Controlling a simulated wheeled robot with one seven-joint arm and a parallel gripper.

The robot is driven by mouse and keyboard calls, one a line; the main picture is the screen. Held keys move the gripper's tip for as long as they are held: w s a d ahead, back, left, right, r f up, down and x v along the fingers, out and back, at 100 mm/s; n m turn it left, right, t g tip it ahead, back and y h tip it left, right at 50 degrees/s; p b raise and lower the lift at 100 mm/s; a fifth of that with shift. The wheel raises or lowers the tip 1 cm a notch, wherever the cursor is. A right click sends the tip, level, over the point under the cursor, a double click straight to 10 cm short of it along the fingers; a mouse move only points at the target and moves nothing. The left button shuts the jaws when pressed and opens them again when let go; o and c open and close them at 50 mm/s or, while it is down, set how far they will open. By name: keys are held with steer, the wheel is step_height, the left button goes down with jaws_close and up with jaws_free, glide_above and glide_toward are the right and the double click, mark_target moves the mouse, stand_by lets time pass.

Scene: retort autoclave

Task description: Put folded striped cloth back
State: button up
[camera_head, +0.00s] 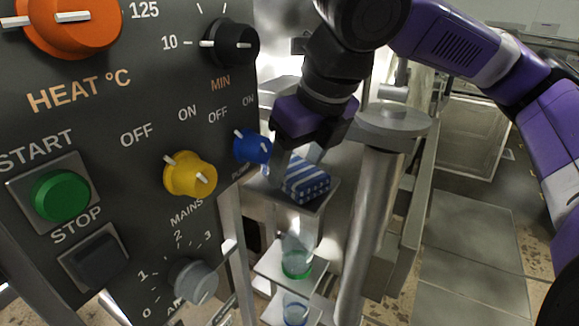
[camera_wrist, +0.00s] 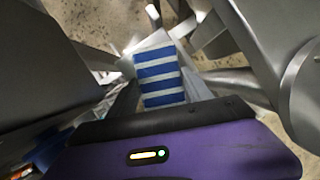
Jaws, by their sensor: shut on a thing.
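The folded striped cloth (camera_head: 308,181), blue and white, is at a small grey shelf (camera_head: 318,206) right of the control panel in the head view. My gripper (camera_head: 298,164) points down at it and is shut on it. In the wrist view the cloth (camera_wrist: 160,77) shows its blue and white bands between my fingers (camera_wrist: 158,92). I cannot tell whether its underside rests on the shelf or hangs just above it.
The control panel (camera_head: 120,185) with knobs and buttons stands close on the left. A metal post (camera_head: 371,215) rises just right of the cloth. Lower shelves hold a clear vessel with a green base (camera_head: 297,268) and a blue-ringed one (camera_head: 295,312).

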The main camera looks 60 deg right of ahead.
steer(key=shift+f, duration=0.15)
steer(key=o, duration=0.9)
steer(key=v, duration=1.2)
